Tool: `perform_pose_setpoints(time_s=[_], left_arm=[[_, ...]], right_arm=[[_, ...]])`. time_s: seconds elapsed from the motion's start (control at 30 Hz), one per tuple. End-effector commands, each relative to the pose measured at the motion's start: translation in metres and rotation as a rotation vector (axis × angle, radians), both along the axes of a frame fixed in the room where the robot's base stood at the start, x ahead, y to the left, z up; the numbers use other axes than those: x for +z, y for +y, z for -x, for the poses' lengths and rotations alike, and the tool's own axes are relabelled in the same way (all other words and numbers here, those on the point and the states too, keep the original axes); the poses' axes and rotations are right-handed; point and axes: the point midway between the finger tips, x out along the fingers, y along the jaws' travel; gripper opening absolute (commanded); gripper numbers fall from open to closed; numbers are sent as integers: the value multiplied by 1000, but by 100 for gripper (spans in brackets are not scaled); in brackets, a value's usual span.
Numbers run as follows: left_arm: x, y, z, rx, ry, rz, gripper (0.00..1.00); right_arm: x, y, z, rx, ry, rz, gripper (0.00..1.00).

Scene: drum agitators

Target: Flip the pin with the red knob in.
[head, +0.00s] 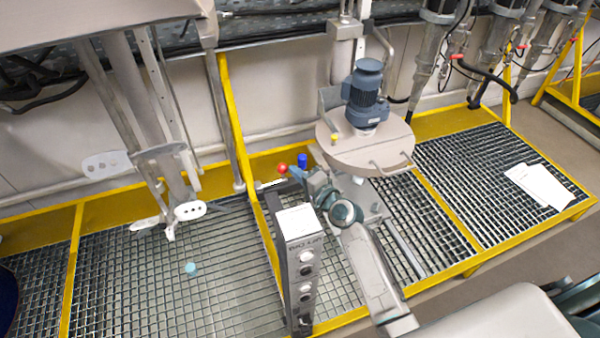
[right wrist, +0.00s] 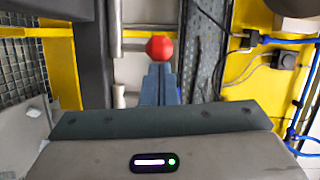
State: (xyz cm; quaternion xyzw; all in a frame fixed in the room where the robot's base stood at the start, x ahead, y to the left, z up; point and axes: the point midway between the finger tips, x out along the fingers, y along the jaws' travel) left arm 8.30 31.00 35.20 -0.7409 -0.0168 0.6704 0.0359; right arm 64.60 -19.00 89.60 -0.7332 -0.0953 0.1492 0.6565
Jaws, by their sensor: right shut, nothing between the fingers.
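The red knob (head: 282,169) shows in the head view at the middle, left of a blue knob. My right gripper (head: 296,172) is just right of the red knob, with its arm coming in from the lower right. In the right wrist view the red knob (right wrist: 159,48) stands right beyond the tips of my right gripper (right wrist: 159,68). The fingers are shut with nothing between them. I cannot tell whether they touch the knob. The pin behind the knob is mostly hidden. My left gripper is not visible in the head view.
A blue knob (head: 302,160) sits close behind my right gripper. A round lid with a motor (head: 367,90) stands to the right. A grey control post (head: 296,265) with buttons stands in front. Yellow frame bars (head: 232,120) border the grating. Blue cable (right wrist: 290,40) runs at the right in the wrist view.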

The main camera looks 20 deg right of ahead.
Motion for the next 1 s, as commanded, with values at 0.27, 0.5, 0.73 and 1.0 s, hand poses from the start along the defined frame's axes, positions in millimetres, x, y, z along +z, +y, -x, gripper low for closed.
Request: perform_pose_setpoints(time_s=[0.27,0.5,0.73,1.0], left_arm=[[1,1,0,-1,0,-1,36],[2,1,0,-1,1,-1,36],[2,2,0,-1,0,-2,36],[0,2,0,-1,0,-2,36]], right_arm=[[0,16,1,0,1,-5,0],[0,31,1,0,0,0,0],[0,30,1,0,0,0,0],[-1,4,0,-1,-1,4,0]])
